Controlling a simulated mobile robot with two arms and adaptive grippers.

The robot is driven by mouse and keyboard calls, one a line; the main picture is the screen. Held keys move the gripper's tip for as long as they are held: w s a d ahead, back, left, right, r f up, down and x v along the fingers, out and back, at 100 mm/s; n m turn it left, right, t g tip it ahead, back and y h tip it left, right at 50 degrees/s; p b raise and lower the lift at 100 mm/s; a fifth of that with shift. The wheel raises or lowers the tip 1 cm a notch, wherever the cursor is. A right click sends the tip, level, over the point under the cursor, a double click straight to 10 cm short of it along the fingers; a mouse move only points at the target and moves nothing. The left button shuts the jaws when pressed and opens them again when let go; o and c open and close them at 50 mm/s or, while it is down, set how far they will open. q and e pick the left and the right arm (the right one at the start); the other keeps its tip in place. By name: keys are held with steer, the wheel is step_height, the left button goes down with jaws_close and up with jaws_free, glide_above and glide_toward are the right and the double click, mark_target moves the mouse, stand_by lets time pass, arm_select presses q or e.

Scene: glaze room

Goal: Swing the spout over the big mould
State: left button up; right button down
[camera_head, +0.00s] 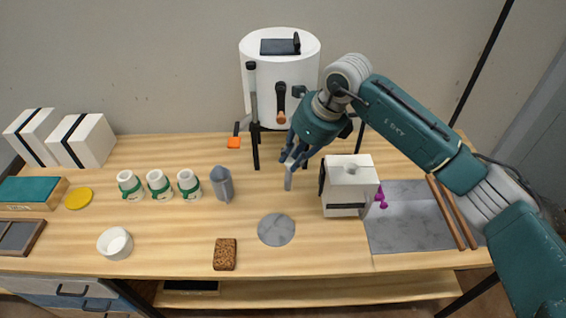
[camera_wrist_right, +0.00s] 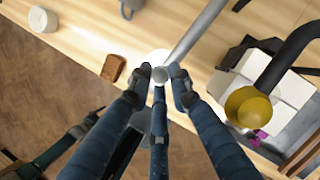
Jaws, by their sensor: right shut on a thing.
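The white tank (camera_head: 262,80) stands at the back of the table. My right gripper (camera_head: 292,162) is in front of it, shut on the grey spout (camera_head: 288,182). In the right wrist view the spout is a long grey tube (camera_wrist_right: 200,28) running down into the fingers of my right gripper (camera_wrist_right: 160,82). The likely big mould, a white block (camera_head: 345,197) with an opening on top, stands to the right of the spout's end, with a gap between. White block parts also show in the right wrist view (camera_wrist_right: 290,88).
A grey disc (camera_head: 276,230) and a brown sponge-like block (camera_head: 225,254) lie in front. A grey jug (camera_head: 222,184) and several white-green cups (camera_head: 159,184) stand left. A grey slab (camera_head: 405,233) with wooden sticks (camera_head: 452,212) lies right.

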steer(key=shift+w+d+r+n, duration=0.15)
steer(key=shift+d+r+n, duration=0.2)
steer(key=shift+d, duration=0.3)
steer(key=c, duration=1.8)
jaws_free()
steer(key=shift+o, duration=1.1)
steer(key=shift+f, duration=0.2)
steer(key=v, duration=1.2)
steer(key=shift+d, duration=0.15)
